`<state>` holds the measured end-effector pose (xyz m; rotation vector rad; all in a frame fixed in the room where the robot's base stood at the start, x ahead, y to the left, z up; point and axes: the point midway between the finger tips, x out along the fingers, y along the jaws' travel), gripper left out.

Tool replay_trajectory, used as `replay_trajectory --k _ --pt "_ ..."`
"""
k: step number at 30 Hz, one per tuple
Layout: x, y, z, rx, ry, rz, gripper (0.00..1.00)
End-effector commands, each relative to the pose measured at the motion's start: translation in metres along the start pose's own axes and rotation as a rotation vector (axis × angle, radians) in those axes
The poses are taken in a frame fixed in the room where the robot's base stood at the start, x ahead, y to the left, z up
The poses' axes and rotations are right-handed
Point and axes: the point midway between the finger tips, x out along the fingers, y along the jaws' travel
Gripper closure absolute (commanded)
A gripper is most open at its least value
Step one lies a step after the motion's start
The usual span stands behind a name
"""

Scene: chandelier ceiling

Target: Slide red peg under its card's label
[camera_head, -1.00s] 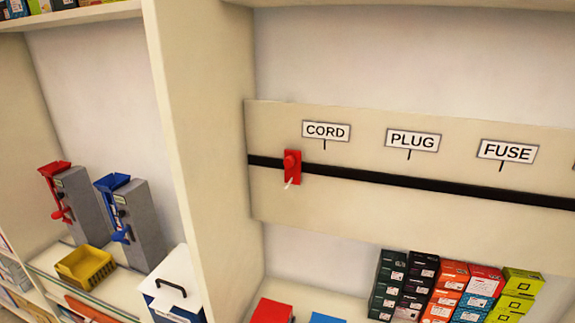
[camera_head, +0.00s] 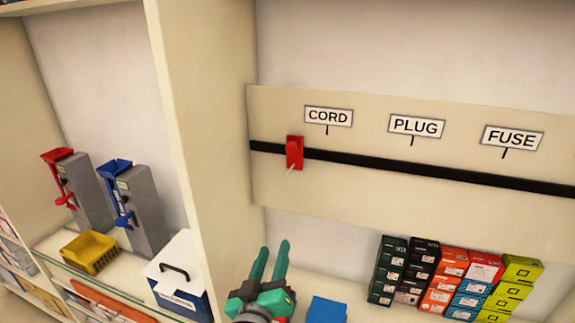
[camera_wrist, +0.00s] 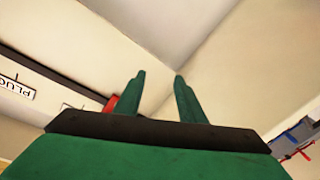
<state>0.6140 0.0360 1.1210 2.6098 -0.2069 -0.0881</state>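The red peg (camera_head: 294,153) sits on the black rail (camera_head: 400,171) of the beige board, left of the CORD label (camera_head: 328,116). A short pale pointer sticks out at its lower end. The PLUG label (camera_head: 416,125) and FUSE label (camera_head: 512,139) are farther right. My green gripper (camera_head: 274,250) is below the peg, fingers pointing up, apart and empty. In the wrist view my gripper (camera_wrist: 158,80) shows a clear gap between its fingers. A bit of red (camera_wrist: 111,104), likely the peg, shows beside the left finger. No card is readable.
A shelf upright (camera_head: 205,150) stands left of the board. Below are a blue box (camera_head: 326,310) and stacked coloured boxes (camera_head: 455,285). Red (camera_head: 75,190) and blue (camera_head: 130,205) dispensers, a yellow bin (camera_head: 90,252) and a white-lidded box (camera_head: 180,275) are at left. Space before the board is clear.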

Motion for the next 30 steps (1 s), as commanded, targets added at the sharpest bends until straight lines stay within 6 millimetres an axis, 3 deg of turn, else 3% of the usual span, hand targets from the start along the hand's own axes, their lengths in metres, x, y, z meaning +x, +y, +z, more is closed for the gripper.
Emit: replay_trajectory --k 1,3,15,21,26,30 --pt "0.004 0.009 -0.02 0.006 0.008 0.019 0.64" --pt "0.008 0.021 -0.042 0.01 0.005 0.039 0.64" --pt "0.0 0.087 -0.154 0.088 -0.025 0.129 0.64" --pt "-0.011 0.106 -0.182 0.124 -0.039 0.142 0.64" --pt "-0.012 0.112 -0.189 0.135 -0.046 0.145 0.64" --pt "-0.001 0.113 -0.188 0.134 -0.049 0.145 0.64"
